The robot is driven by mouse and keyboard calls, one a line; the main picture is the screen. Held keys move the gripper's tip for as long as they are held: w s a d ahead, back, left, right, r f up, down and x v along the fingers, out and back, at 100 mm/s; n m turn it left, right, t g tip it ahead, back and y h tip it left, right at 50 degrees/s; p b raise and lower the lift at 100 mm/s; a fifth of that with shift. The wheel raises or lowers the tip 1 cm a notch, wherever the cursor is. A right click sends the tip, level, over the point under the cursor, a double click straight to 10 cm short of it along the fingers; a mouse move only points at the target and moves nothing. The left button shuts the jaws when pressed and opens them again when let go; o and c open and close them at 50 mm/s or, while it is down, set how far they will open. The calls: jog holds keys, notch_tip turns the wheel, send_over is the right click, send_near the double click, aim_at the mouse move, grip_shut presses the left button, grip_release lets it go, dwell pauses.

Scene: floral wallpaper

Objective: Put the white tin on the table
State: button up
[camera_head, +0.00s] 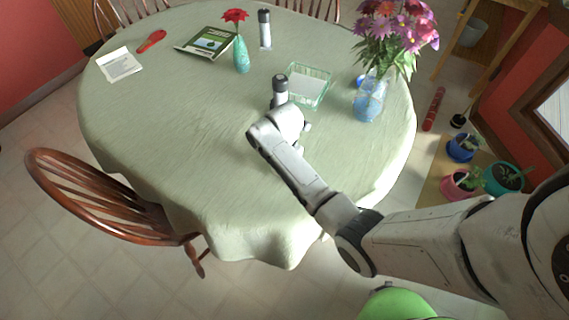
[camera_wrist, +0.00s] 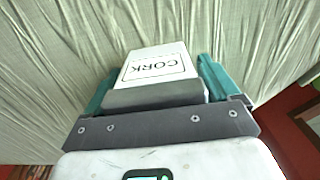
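The pale green tablecloth of the table (camera_wrist: 50,50) fills the background, and I cannot tell the gap between tin and cloth. In the head view my arm reaches over the table (camera_head: 190,120), near its right middle. My fingers and the tin cannot be made out there.
A green wire basket (camera_head: 308,88) stands close to my arm's end. A glass vase of flowers (camera_head: 368,100) is to its right. The table's left front is clear.

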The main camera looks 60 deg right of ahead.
jog(key=shift+o, duration=0.2)
notch_tip(320, 180, up, 12)
jog(key=shift+f, duration=0.1)
jog(key=shift+s+a, duration=0.1)
jog(key=shift+a, duration=0.1)
jog(key=s+a+f+m, duration=0.4)
jog(key=s+a+m, duration=0.5)
jog(key=a+m, duration=0.1)
jog(key=s+a+r+m+t, duration=0.1)
jog(key=s+a+m, duration=0.1)
jog(key=s+m, duration=0.7)
jog(key=shift+s+a+r, duration=0.2)
jog(key=shift+s+a, duration=0.15)
jog(key=shift+s, duration=0.35)
